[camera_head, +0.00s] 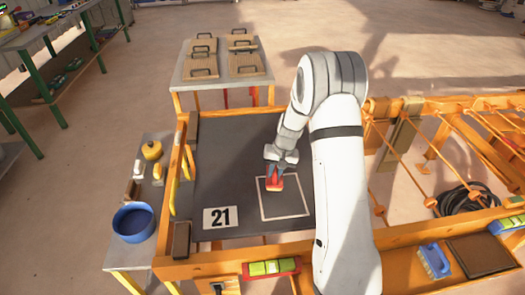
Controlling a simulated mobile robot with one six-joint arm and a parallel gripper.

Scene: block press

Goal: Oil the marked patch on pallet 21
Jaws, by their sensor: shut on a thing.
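Pallet 21 is a dark flat board (228,170) in an orange frame, with a white "21" plate (220,217) at its near left corner. The marked patch (290,203) is a white square outline on the board's right part. My gripper (275,170) points down at the far left part of this patch and is shut on a small red tool (275,184). The tool's lower end is at or just above the patch; I cannot tell if it touches. My arm stands to the right of the patch.
A side table at left holds a blue bowl (133,222), a yellow pot (152,151) and small brushes. A table (183,83) behind carries several wooden boards with handles. Orange rails edge the pallet. A blue brush (434,262) and spirit level (271,268) lie in front.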

